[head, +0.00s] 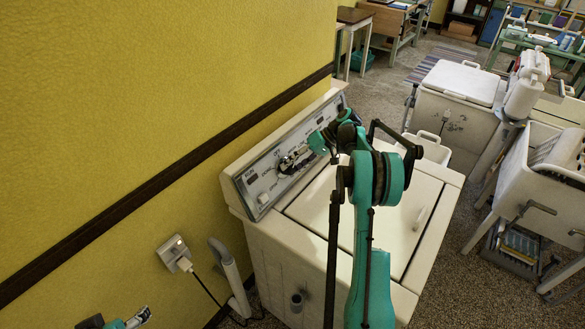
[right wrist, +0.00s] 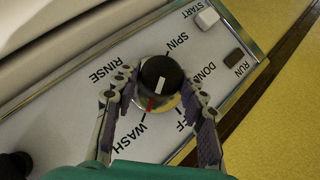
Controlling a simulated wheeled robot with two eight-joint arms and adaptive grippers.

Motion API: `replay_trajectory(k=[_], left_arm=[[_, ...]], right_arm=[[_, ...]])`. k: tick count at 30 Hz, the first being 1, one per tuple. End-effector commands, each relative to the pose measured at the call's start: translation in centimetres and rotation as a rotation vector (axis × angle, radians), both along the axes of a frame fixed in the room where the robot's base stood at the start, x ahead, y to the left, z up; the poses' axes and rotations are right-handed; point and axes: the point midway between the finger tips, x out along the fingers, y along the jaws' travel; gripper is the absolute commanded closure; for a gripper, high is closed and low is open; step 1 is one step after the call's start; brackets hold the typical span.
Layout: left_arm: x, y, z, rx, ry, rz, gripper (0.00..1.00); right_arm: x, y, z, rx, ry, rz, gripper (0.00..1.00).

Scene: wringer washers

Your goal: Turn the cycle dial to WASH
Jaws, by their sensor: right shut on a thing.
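The cycle dial (right wrist: 162,76) is a black knob with a white bar on top and a red line at its silver base. In the right wrist view, RINSE, SPIN, DONE, OFF and WASH are printed around it. The red line points down-left, toward the mark by WASH (right wrist: 130,139). My right gripper (right wrist: 158,88) is shut on the dial, one finger on each side. In the head view my right gripper (head: 293,159) reaches the washer's sloped control panel (head: 258,180), and the dial is mostly hidden. Part of my left gripper (head: 130,321) shows at the lower left edge, away from the washer.
The white washer (head: 285,265) stands along the yellow wall (head: 130,90). A white START button (right wrist: 207,18) and a dark RUN piece (right wrist: 234,57) sit on the panel. A wall outlet (head: 175,252) with a plug is at lower left. Other washers (head: 455,100) stand to the right.

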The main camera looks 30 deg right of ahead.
Motion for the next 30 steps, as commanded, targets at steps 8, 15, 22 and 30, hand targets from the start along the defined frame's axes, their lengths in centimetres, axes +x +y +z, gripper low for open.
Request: replay_trajectory(k=[8,15,22,30], left_arm=[[0.0,0.0,-0.19,0.0,0.0,0.0,0.25],[0.01,0.0,-0.18,0.0,0.0,0.0,0.25],[0.01,0.0,-0.18,0.0,0.0,0.0,0.25],[0.0,0.0,-0.19,0.0,0.0,0.0,0.25]], right_arm=[[-0.03,-0.07,-0.06,0.024,0.011,-0.012,0.87],[-0.03,-0.06,-0.06,0.024,0.011,-0.012,0.87],[-0.02,-0.05,-0.05,0.024,0.011,-0.012,0.37],[-0.09,-0.28,0.17,0.024,0.011,-0.012,0.37]])
